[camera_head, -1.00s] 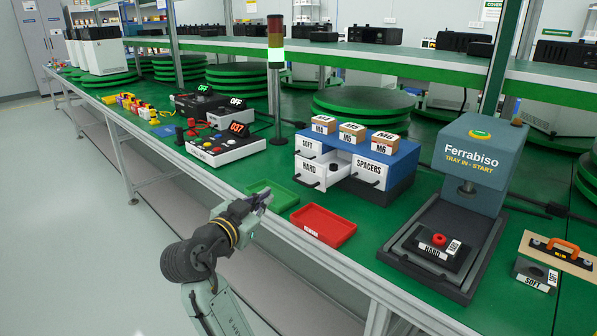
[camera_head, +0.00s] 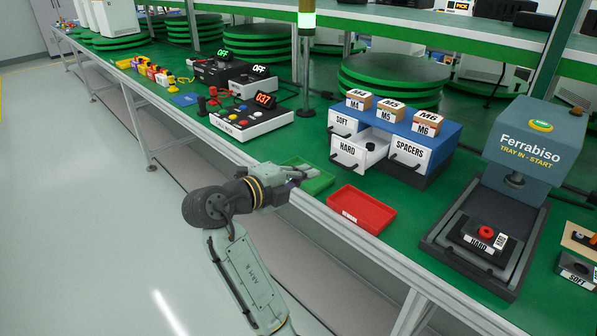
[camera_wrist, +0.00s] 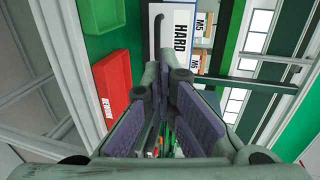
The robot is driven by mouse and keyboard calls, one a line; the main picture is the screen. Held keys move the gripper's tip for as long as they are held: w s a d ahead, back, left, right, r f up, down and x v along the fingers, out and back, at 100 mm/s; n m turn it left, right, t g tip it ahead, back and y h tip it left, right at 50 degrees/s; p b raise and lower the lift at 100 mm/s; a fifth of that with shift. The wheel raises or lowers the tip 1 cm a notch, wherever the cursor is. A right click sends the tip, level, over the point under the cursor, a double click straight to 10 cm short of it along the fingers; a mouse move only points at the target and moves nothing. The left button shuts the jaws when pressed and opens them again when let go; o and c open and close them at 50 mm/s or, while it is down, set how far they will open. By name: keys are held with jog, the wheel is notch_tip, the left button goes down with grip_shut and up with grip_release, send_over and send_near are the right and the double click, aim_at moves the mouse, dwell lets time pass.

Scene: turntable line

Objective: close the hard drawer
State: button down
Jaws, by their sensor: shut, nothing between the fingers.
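The hard drawer (camera_head: 361,150) is a white drawer labelled HARD in the blue cabinet (camera_head: 438,133). In the wrist view the HARD label (camera_wrist: 181,36) and the dark handle (camera_wrist: 158,38) lie beyond my fingers (camera_wrist: 168,85).
The red tray (camera_head: 349,210) labelled REWORK lies right of my gripper, and the green tray (camera_head: 300,180) lies under it. The SOFT drawer (camera_head: 342,123) and SPACERS drawer (camera_head: 408,150) look shut. The Ferrabiso press (camera_head: 535,150) stands at the right.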

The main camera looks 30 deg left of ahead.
aim_at(367, 146)
jog(key=p+x, duration=0.2)
jog(key=x, duration=0.6)
jog(key=shift+r, duration=0.1)
jog(key=shift+w+d+f, duration=0.15)
jog(key=shift+w+f, duration=0.1)
jog(key=shift+w, duration=0.35)
jog(key=b+x, duration=0.1)
jog(key=x, duration=0.2)
jog(key=r+b+x, duration=0.1)
jog(key=b+x, duration=0.1)
jog(key=x, duration=0.2)
jog(key=r+b+x, duration=0.1)
jog(key=b+x, duration=0.1)
jog(key=x, duration=0.2)
jog(key=shift+w+d+r, duration=0.1)
jog(key=shift+w+d, duration=0.1)
jog(key=shift+w, duration=0.1)
jog(key=shift+w+d+b, duration=0.1)
jog(key=shift+w+b, duration=0.2)
jog(key=shift+b, duration=0.05)
jog(key=shift+r, duration=0.2)
jog(key=shift+d, duration=0.1)
